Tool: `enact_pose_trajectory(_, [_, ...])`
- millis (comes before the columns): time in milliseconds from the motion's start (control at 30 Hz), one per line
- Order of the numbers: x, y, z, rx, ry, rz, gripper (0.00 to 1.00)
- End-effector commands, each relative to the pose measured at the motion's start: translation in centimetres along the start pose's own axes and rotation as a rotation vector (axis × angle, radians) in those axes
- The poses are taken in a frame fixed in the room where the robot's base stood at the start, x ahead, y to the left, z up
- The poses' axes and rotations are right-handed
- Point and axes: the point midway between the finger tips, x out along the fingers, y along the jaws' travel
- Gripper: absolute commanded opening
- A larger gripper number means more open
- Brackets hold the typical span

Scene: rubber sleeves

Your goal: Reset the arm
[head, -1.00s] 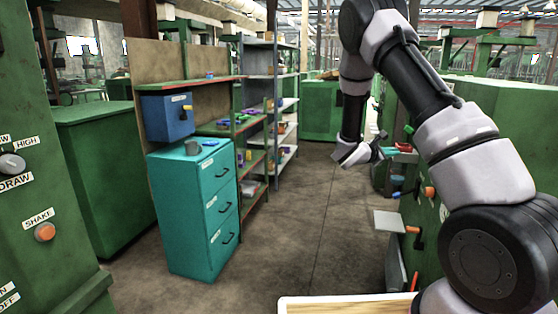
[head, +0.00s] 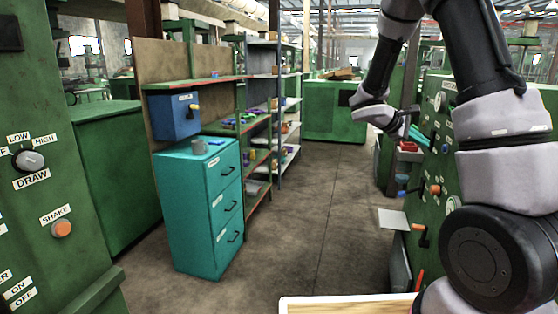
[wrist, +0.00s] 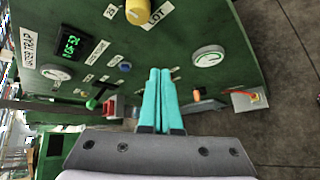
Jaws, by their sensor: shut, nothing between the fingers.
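My gripper (head: 419,135) is at the end of my raised arm, on the right side of the head view, in front of a green machine panel (head: 437,160). In the wrist view my gripper (wrist: 164,72) shows two teal fingers side by side, shut with nothing between them. Behind them the panel (wrist: 190,45) carries a green digital display (wrist: 70,45), a yellow knob (wrist: 138,12), a round white gauge (wrist: 208,56) and a green-handled lever (wrist: 98,98).
A teal drawer cabinet (head: 195,215) stands left of the aisle, below a blue box (head: 173,117). Shelving (head: 288,110) stands behind it. Another green machine (head: 50,190) fills the left edge. A red bin (head: 408,150) is near my gripper. The aisle floor (head: 310,220) is clear.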

Motion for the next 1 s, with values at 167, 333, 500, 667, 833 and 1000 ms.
enact_pose_trajectory(167, [-3.7,-1.9,6.3,0.277,0.06,-0.254,0.0])
enact_pose_trajectory(333, [-8.4,-4.5,10.6,0.539,0.152,-0.497,0.0])
enact_pose_trajectory(500, [-13.9,-6.6,13.7,0.792,0.273,-0.726,0.0])
enact_pose_trajectory(667, [-19.5,-8.1,16.0,1.014,0.41,-0.927,0.0])
enact_pose_trajectory(833, [-24.3,-8.9,17.8,1.194,0.543,-1.091,0.0])
enact_pose_trajectory(1000, [-26.8,-9.2,18.7,1.282,0.617,-1.178,0.0])
